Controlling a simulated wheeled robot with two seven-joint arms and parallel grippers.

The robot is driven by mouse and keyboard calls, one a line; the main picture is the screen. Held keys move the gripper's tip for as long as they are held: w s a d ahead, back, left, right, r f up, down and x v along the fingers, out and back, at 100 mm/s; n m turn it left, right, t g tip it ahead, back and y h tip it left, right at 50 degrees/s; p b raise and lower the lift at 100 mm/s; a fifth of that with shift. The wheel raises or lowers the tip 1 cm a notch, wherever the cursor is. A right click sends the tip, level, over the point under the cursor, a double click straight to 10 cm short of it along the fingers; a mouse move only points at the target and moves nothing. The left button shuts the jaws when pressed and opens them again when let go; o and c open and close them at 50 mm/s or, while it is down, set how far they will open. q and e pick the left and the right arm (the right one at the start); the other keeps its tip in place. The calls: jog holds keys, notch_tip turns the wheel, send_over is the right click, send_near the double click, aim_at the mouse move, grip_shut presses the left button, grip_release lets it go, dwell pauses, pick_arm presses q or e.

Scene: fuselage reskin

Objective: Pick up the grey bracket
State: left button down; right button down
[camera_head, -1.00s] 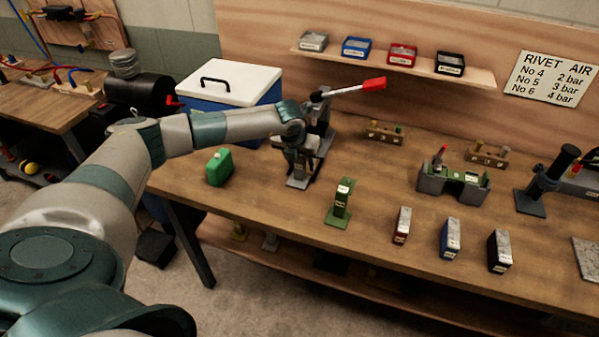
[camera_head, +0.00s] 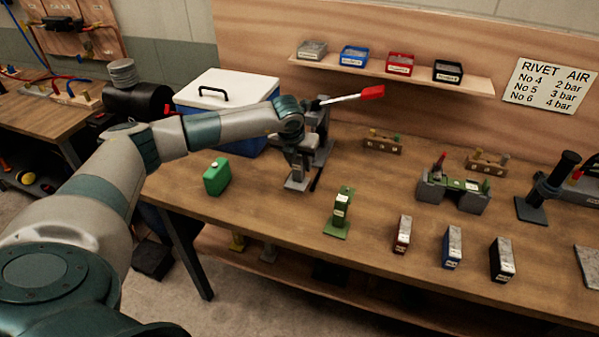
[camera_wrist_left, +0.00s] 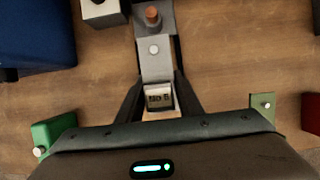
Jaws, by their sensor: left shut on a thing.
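The grey bracket (camera_head: 297,183) stands on the workbench, its flat grey foot showing below my left gripper in the head view. My left gripper (camera_head: 299,160) is lowered over it and shut on its upright part. In the left wrist view, the dark fingers of my left gripper (camera_wrist_left: 159,102) flank a pale block with a "NO 5" label. The bracket's grey plate (camera_wrist_left: 154,66) with a round stud reaches away from it. The gripper hides much of the upright in the head view. I cannot tell whether the foot touches the bench. My right gripper is not in view.
A lever press with a red handle (camera_head: 372,92) stands close behind. A green can (camera_head: 217,177) is to the left, a green bracket (camera_head: 342,212) to the right. A blue cool box with a white lid (camera_head: 228,90) is behind left. Bare bench lies in front.

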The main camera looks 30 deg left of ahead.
pick_arm(q)
notch_tip(320, 180, up, 6)
jog(key=shift+w+r+b, duration=0.1)
jog(key=shift+b, duration=1.05)
jog(key=shift+r, duration=0.35)
jog(key=shift+f, duration=0.1)
